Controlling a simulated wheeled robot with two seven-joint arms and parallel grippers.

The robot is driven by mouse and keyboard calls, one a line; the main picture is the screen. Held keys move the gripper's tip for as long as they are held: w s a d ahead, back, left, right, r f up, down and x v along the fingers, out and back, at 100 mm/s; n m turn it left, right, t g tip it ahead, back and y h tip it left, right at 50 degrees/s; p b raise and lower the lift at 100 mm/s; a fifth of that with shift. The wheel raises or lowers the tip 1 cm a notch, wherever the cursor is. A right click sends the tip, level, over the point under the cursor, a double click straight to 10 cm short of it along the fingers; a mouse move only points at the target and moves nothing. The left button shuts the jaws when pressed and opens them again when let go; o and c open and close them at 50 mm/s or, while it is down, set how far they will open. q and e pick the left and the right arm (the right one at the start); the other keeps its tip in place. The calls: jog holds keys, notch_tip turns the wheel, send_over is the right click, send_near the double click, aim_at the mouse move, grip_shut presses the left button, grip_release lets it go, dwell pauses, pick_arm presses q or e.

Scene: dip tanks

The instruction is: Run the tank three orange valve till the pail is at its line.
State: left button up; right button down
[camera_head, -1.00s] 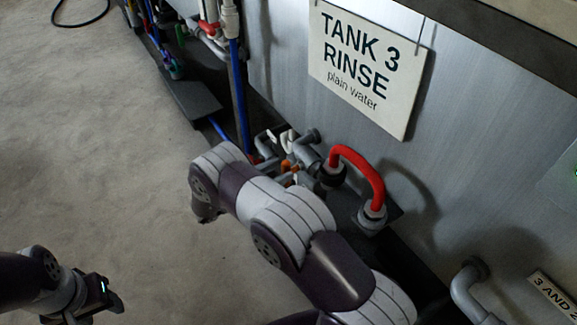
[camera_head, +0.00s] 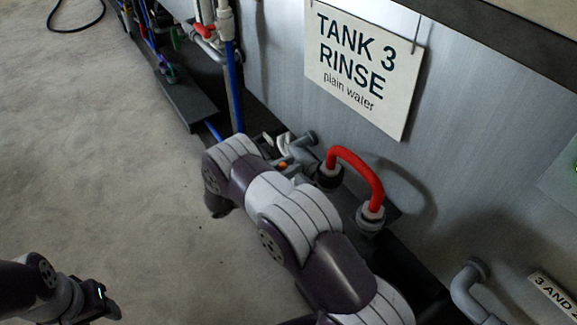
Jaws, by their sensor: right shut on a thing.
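A red looped pipe (camera_head: 357,170) stands just right of the valve, close to my right arm. A blue pipe (camera_head: 235,95) rises on its left. Grey pipe elbows (camera_head: 467,285) stick out of the tank wall at lower right.

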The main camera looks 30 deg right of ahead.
jog(key=n, duration=0.1)
jog(key=n+p, duration=0.1)
jog(key=n, duration=0.1)
jog(key=shift+w, duration=0.3)
jog(key=shift+w+a+f+n+p, duration=0.15)
jog(key=shift+w+n+p, duration=0.1)
jog(key=shift+n, duration=0.65)
jog(key=shift+w+d+f+n+p, duration=0.1)
jog(key=shift+n+p, duration=0.15)
jog(key=shift+n, duration=0.65)
jog(key=c, duration=1)
grip_release()
jog(key=shift+o, duration=0.2)
jog(key=shift+a, duration=0.15)
jog(key=a+p, duration=0.1)
jog(key=a, duration=1.1)
jog(key=shift+s+a+p, duration=0.25)
jog(key=shift+s+p, duration=0.15)
jog(key=shift+s, duration=0.05)
